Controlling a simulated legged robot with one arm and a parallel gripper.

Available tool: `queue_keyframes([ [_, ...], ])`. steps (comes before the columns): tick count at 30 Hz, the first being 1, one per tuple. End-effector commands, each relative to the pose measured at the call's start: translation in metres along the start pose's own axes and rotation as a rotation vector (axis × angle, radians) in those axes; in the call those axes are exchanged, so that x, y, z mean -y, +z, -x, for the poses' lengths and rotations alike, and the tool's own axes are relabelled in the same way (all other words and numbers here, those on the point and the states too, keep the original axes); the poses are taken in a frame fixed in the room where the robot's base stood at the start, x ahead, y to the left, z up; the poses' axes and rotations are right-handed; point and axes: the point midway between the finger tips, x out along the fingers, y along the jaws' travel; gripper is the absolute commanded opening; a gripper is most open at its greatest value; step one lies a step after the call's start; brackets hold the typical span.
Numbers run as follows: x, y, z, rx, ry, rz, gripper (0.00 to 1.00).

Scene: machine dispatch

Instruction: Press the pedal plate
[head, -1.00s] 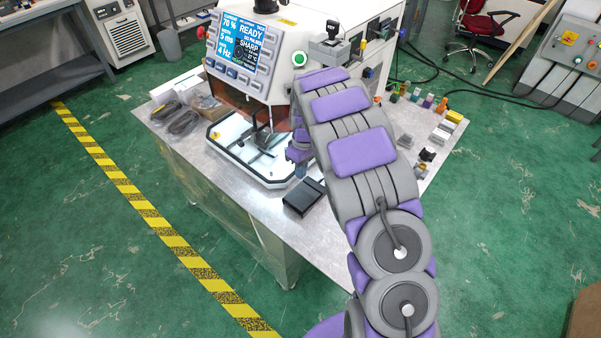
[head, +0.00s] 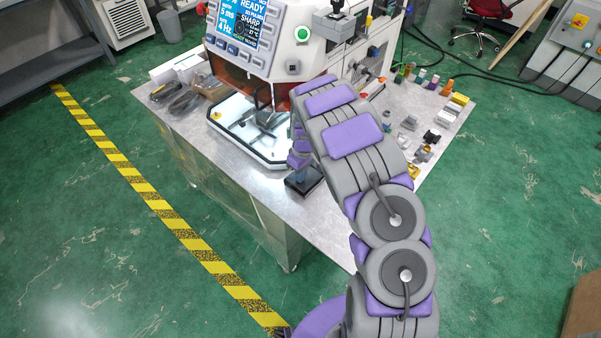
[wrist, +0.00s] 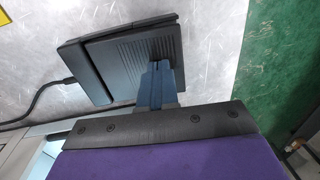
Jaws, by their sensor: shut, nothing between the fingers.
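The black pedal (head: 304,181) lies on the metal table near its front edge, in front of the machine. In the wrist view its ribbed pedal plate (wrist: 135,52) shows with a cable running off to the left. My gripper (wrist: 158,68) is shut and empty, with its blue fingertips overlapping the lower right part of the plate. I cannot tell whether the tips touch the plate. In the head view my gripper (head: 301,172) points down over the pedal and hides part of it.
The machine (head: 270,40) with a lit screen and a white tray (head: 222,128) stands behind the pedal. Cables and a box (head: 212,88) lie at the table's left. Several small blocks (head: 440,110) lie at its right. Bare table (head: 325,230) shows in front of the pedal.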

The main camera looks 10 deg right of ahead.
Motion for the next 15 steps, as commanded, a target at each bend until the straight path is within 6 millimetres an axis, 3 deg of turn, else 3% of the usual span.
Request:
queue_keyframes([
  [15, 0.007, 0.0, -0.012, 0.003, 0.102, 0.002, 0.0],
])
